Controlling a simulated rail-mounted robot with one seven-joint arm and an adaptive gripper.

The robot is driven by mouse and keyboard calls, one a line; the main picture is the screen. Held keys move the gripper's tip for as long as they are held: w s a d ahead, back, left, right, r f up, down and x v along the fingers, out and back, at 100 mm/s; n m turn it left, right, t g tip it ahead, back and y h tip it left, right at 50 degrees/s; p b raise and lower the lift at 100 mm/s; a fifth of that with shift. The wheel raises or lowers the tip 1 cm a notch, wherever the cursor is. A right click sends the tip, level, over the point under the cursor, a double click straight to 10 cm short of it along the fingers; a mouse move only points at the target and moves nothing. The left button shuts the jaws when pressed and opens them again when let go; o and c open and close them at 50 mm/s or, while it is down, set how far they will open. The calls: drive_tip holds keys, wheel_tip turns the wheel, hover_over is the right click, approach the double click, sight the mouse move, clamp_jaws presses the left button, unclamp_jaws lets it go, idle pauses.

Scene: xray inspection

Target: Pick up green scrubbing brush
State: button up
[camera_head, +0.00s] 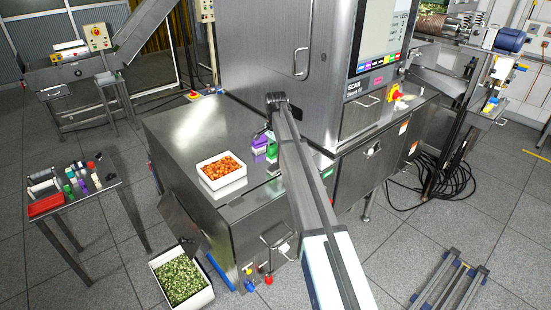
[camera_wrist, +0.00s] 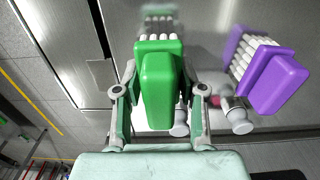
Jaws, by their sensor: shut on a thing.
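The green scrubbing brush (camera_wrist: 158,75) has a green block handle and rows of white bristles. In the wrist view it sits between the two fingers of my gripper (camera_wrist: 159,92), which is shut on its sides. In the head view the green brush (camera_head: 271,152) shows small beside my arm on the steel top, partly hidden. I cannot tell whether it touches the steel. A purple brush (camera_wrist: 270,75) with white bristles is just right of my gripper; in the head view the purple brush (camera_head: 259,144) is left of the green one.
A white tray of orange pieces (camera_head: 221,184) stands left of the brushes on the steel top (camera_head: 185,135). The scanner cabinet (camera_head: 270,50) rises behind. A side table (camera_head: 110,190) with bottles and a bin of green pieces (camera_head: 160,260) are at left.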

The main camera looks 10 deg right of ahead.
sight(275, 145)
wheel_tip(275, 145, up, 18)
drive_tip(key=b, duration=0.4)
drive_tip(key=shift+f, duration=0.2)
drive_tip(key=o, duration=0.5)
drive_tip(key=c, duration=0.4)
